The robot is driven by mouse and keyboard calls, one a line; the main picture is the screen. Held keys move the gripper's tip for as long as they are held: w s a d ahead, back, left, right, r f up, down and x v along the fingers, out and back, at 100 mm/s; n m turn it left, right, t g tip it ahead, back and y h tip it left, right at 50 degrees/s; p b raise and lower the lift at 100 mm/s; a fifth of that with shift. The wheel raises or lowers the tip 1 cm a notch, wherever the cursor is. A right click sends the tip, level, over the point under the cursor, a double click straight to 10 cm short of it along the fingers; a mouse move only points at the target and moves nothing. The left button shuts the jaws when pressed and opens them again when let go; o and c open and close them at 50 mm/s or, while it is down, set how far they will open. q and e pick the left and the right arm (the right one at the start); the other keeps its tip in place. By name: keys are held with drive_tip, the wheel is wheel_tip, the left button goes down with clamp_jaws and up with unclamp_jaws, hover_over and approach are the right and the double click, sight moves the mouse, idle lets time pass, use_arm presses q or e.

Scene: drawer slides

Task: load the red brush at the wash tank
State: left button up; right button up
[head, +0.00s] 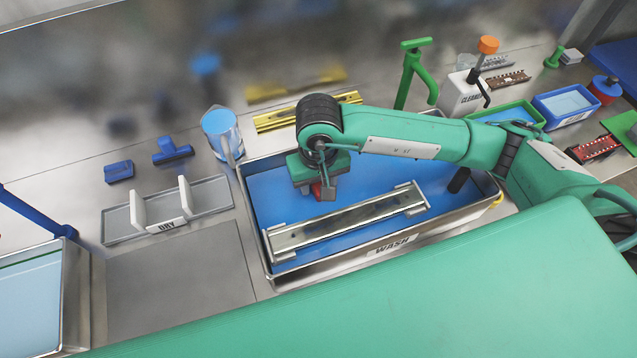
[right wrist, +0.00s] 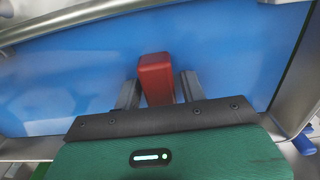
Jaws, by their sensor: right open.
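The wash tank (head: 455,232) is a steel tub of blue liquid with a WASH label on its front. A steel slide rail (head: 350,220) lies across it, held at both ends. My right gripper (head: 320,191) is over the tank, behind the rail, and points down. A red block, the visible part of the red brush (right wrist: 157,78), is between its two open fingers in the right wrist view. Gaps show beside the block. In the head view only a bit of red shows under the gripper, so the brush's lower end is hidden. My left gripper is out of view.
A DRY rack (head: 210,196) with two white uprights stands left of the tank. A blue jug (head: 222,132) is behind the tank's left corner. A cleaner bottle (head: 461,93), a green tray (head: 512,115) and a blue tray (head: 566,104) stand at the back right.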

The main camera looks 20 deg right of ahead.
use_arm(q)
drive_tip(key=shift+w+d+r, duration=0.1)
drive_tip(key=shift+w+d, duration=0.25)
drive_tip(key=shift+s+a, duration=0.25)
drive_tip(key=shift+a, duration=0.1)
use_arm(e)
drive_tip(key=shift+r, duration=0.2)
drive_tip(key=shift+r, duration=0.25)
use_arm(q)
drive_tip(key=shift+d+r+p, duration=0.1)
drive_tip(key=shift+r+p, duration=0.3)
drive_tip(key=shift+p, duration=0.1)
use_arm(e)
drive_tip(key=shift+r, duration=1.7)
drive_tip(key=shift+c, duration=0.6)
drive_tip(key=c, duration=0.6)
clamp_jaws()
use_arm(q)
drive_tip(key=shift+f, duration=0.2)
